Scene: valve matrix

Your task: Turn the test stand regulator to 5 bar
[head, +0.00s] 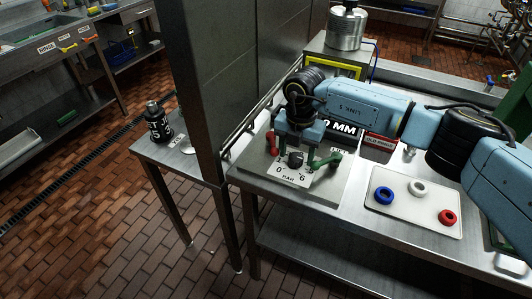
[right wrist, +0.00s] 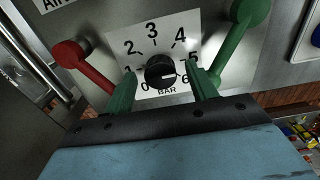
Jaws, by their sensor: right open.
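The regulator is a black knob (head: 296,158) on a white dial plate marked 0 to 6 BAR, on a grey panel at the table's left end. In the right wrist view the knob (right wrist: 160,72) has a white mark pointing to the right, close to the 6. My right gripper (head: 297,150) is over the dial, pointing down. In the right wrist view its green fingers (right wrist: 163,88) are open on either side of the knob, with gaps between. The fingers partly cover the plate. My left gripper is not in view.
A red lever (right wrist: 72,55) and a green lever (right wrist: 248,14) flank the dial closely. A pale tray (head: 410,219) with blue, white and red rings lies to the right. A grey partition (head: 205,90) stands on the left.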

